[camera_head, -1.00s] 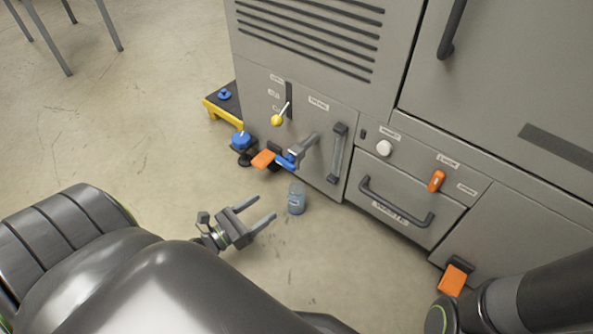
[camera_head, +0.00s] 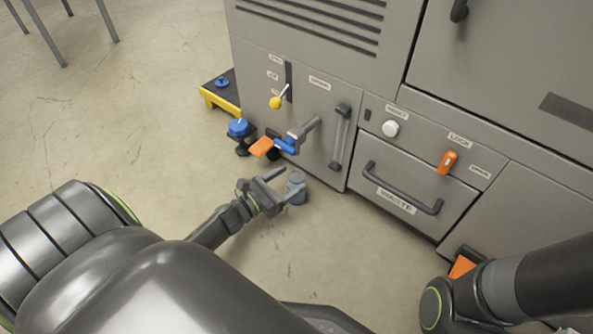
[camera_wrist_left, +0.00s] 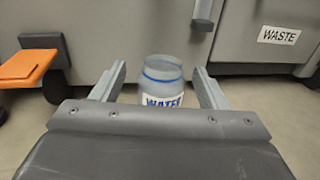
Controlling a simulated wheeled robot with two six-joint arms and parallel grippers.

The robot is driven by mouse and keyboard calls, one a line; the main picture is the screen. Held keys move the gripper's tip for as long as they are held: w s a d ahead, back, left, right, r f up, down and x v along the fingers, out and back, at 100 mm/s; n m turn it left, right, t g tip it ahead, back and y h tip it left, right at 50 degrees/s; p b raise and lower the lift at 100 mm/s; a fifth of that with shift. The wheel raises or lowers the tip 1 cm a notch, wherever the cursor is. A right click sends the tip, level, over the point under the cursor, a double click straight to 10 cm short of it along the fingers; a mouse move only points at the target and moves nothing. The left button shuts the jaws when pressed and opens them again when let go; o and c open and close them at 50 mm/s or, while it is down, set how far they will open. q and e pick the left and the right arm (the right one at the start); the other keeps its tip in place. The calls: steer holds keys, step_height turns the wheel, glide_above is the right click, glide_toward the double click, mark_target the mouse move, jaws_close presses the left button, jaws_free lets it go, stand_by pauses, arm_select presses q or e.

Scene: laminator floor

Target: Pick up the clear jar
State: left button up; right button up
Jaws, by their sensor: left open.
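The clear jar (camera_head: 296,187) stands upright on the floor close to the grey machine's front. In the left wrist view the jar (camera_wrist_left: 162,82) is see-through, has blue bands and a label reading "WATER", and sits between the two fingers. My left gripper (camera_head: 283,182) is open, with its fingers reaching out on either side of the jar. In the left wrist view a gap shows between each finger and the jar. The jar's lower part is hidden there behind the gripper body. The right gripper does not show.
The grey machine stands just behind the jar, with a blue valve handle (camera_head: 286,146), an orange pedal (camera_head: 261,147) and a "WASTE" drawer (camera_head: 411,186). A black and yellow platform (camera_head: 221,95) lies at its left.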

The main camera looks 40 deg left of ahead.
mark_target(302, 171)
arm_select(q)
steer(key=b+x, duration=0.1)
steer(key=x, duration=0.3)
steer(key=shift+d+r, duration=0.15)
steer(key=shift+w+d+b, duration=0.15)
steer(key=shift+w+b, duration=0.2)
steer(key=shift+w, duration=0.15)
steer(key=shift+r, duration=0.1)
steer(key=shift+c, duration=0.5)
steer(key=c, duration=1.3)
steer(key=shift+c, duration=0.2)
